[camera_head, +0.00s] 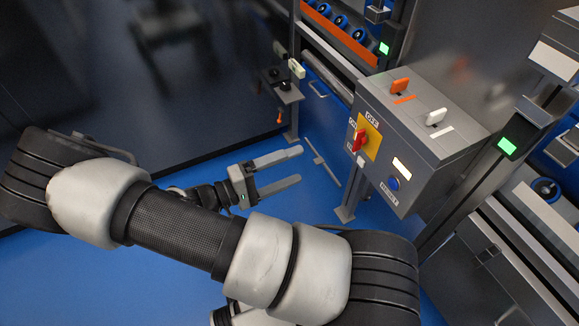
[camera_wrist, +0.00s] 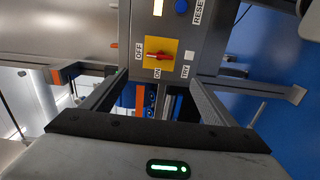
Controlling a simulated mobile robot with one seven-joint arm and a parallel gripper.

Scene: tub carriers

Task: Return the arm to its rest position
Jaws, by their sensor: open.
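My gripper (camera_head: 291,169) is open and empty in the head view, its two pale fingers apart and pointing right toward the control box. My arm stretches across the lower half of that view, bent, with the gripper beyond its middle link. In the wrist view the two fingers (camera_wrist: 158,95) reach up with a clear gap between them. The red rotary switch (camera_head: 361,140) on its yellow plate is ahead of the fingers, apart from them. It also shows in the wrist view (camera_wrist: 158,56), its handle lying roughly crosswise between the OFF and ON labels.
Racks with blue rollers (camera_head: 341,22) stand behind. Blue floor (camera_head: 200,280) is open around the arm.

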